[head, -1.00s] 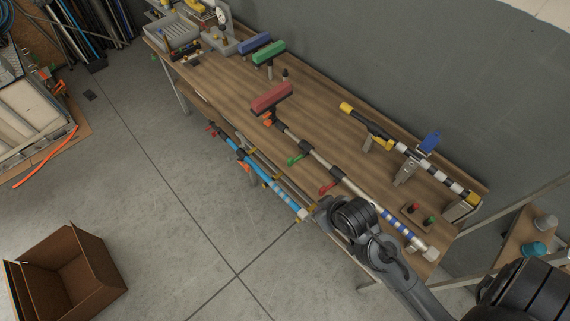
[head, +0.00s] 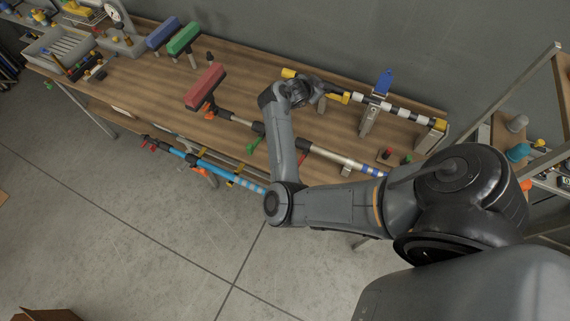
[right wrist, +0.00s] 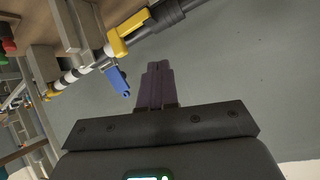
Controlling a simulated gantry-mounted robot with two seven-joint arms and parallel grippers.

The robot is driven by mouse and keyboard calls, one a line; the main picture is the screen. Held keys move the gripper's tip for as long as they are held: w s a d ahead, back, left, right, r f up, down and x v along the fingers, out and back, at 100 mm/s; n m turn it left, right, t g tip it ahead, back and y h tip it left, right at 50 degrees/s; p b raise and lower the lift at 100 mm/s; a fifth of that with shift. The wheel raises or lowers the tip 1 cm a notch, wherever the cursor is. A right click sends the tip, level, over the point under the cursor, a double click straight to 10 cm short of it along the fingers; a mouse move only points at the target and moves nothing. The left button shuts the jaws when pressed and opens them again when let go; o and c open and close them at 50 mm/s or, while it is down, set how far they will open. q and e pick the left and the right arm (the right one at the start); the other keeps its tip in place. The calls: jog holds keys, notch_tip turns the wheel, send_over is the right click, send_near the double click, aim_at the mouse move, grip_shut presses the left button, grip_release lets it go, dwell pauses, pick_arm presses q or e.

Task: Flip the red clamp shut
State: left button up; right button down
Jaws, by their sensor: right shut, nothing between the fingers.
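My right gripper (head: 316,87) is over the back part of the bench in the head view, by the black-and-white pole (head: 402,112). In the right wrist view its fingers (right wrist: 157,76) are together and empty, pointing at the grey wall. The silver pole (head: 328,155) lies along the front of the bench, with a green clamp lever (head: 253,146) sticking out. My left gripper is out of view.
The back pole carries a yellow clamp (right wrist: 130,32) and a blue lever (right wrist: 118,81), close to my fingers. A blue pole (head: 210,165) hangs below the front edge. The bench's left middle (head: 140,85) is clear.

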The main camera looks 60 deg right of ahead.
jog(key=w+a+f+m+g+y+b, duration=0.1)
jog(key=a+f+g+y+b, duration=0.15)
jog(key=a+f, duration=0.45)
jog(key=w+a+n+g+y+b, duration=0.1)
jog(key=w+a, duration=0.3)
jog(key=a, duration=0.6)
jog(key=w+a+n+g+y+b, duration=0.1)
jog(key=w+a+n+y, duration=0.1)
jog(key=a, duration=0.8)
jog(key=shift+w+a+f+n+y, duration=0.15)
jog(key=shift+w+a+n+y, duration=0.2)
jog(key=shift+w+y, duration=0.45)
jog(key=shift+w+d, duration=0.1)
jog(key=shift+d, duration=0.05)
jog(key=s+d+f+p, duration=0.2)
jog(key=s+d+f, duration=0.1)
jog(key=s+f, duration=0.5)
jog(key=shift+s+d+p, duration=0.2)
jog(key=shift+s+p, duration=0.15)
jog(key=shift+s, duration=0.05)
